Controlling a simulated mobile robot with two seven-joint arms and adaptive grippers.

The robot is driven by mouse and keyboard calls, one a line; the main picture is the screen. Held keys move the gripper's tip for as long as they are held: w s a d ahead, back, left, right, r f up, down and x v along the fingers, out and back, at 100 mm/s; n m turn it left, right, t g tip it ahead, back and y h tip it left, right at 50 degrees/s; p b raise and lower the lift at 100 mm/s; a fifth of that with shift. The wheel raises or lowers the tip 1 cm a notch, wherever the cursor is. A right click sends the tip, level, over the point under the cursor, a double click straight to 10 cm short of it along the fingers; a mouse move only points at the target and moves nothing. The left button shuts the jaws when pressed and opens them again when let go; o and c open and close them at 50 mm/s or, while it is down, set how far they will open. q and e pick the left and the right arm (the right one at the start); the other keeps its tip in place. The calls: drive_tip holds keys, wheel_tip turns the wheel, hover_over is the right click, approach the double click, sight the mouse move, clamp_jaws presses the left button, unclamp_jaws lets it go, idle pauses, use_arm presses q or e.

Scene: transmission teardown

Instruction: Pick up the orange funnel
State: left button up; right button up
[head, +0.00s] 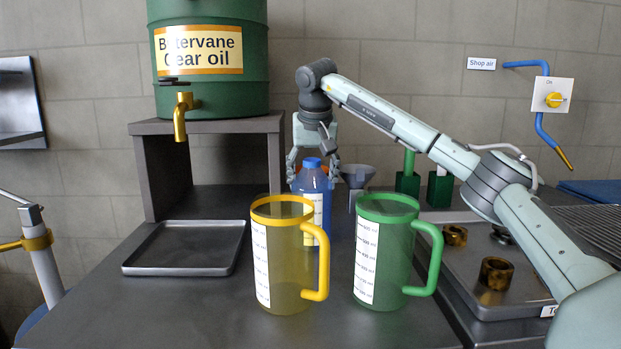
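The orange funnel (326,169) stands behind the blue bottle (313,185). Only small parts of its rim show on either side of the bottle's cap, and the rest is hidden. My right gripper (313,170) points down from above with its fingers spread, one on each side of the funnel's rim. I cannot tell whether the fingers touch it. My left gripper is not in view.
A yellow jug (283,265) and a green jug (383,262) stand in front. A grey funnel (357,176) is just right of the gripper. An oil drum (210,85) sits on a stand (208,128) at left, beside an empty tray (185,250).

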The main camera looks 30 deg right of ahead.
drive_tip(key=c, duration=0.9)
clamp_jaws()
